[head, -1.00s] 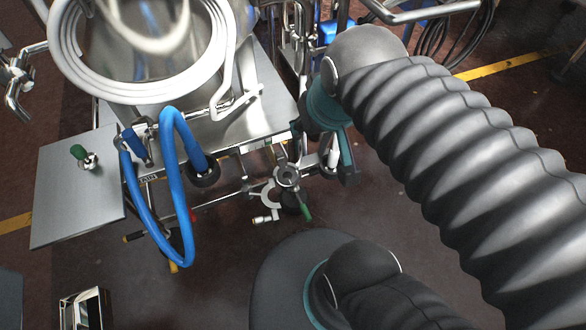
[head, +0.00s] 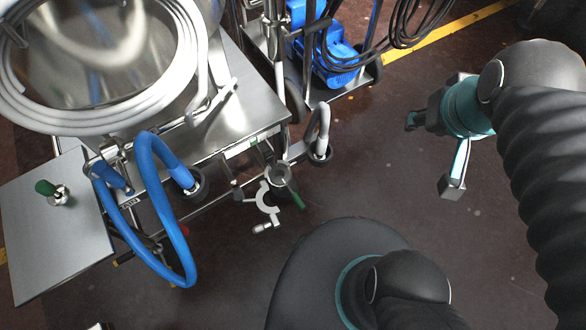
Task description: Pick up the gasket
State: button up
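I cannot pick out a gasket with certainty in the head view; any small ring among the fittings is too small to tell. An open metal clamp (head: 264,208) with a green-handled valve (head: 287,188) beside it hangs below the front edge of the steel table. My gripper (head: 428,155) is at the right, over bare floor and well apart from the table. Its two fingers are spread and nothing shows between them.
A blue hose (head: 168,255) loops down in front. A side shelf (head: 50,235) is at left. A blue pump (head: 335,65) stands behind. Open floor (head: 400,205) lies right of the table.

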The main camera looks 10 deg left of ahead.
aim_at(267, 155)
jog(key=k, duration=1.05)
jog(key=u, duration=0.25)
